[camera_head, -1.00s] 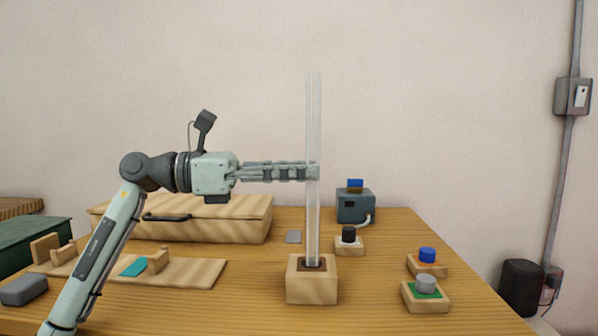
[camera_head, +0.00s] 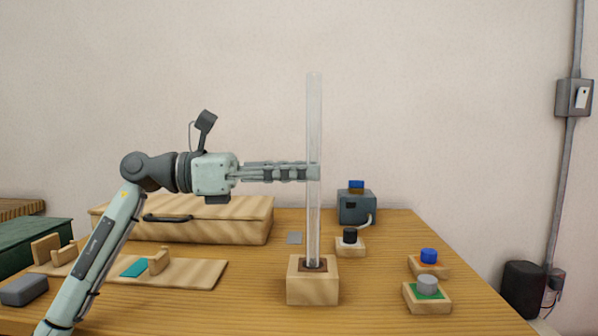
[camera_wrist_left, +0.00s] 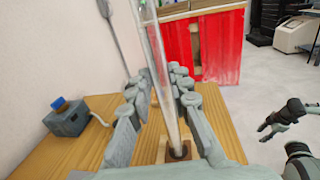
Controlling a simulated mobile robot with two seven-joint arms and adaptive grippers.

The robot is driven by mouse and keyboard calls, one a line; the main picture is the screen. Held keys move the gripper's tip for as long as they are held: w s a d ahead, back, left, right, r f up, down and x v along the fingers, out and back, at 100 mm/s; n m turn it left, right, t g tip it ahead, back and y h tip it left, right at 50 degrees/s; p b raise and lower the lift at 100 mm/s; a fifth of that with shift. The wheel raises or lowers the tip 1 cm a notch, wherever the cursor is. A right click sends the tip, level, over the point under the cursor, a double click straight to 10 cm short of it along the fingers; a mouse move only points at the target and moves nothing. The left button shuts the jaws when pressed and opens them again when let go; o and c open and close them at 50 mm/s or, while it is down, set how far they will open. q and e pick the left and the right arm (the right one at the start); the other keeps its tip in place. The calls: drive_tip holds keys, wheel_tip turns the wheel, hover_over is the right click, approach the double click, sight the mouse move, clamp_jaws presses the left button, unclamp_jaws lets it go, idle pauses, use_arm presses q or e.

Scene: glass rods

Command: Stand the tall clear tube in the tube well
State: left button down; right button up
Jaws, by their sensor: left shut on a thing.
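The tall clear tube (camera_head: 314,120) stands upright above the wooden tube well (camera_head: 313,288). Its lower end meets the dark square opening in the block's top; I cannot tell how deep it sits. My left gripper (camera_head: 313,173) comes in level from the left and is shut on the tube around its middle. In the left wrist view the tube (camera_wrist_left: 160,70) runs between the two fingers down to the well's dark opening (camera_wrist_left: 180,151). My right gripper (camera_wrist_left: 266,127) shows small at the right of that view, away from the tube; its jaw state is unclear.
A long wooden box (camera_head: 205,222) with a dark handle lies behind my left arm. A grey-blue device (camera_head: 356,207) stands behind the tube. Small blocks with black (camera_head: 350,236), blue (camera_head: 428,256) and grey (camera_head: 427,284) knobs stand to the right. Table around the well is clear.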

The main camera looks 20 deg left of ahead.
use_arm(q)
drive_tip(key=shift+f+b, duration=0.4)
drive_tip(key=shift+f, duration=0.05)
drive_tip(key=c, duration=1.7)
unclamp_jaws()
drive_tip(key=b+v, duration=0.5)
drive_tip(key=v, duration=0.6)
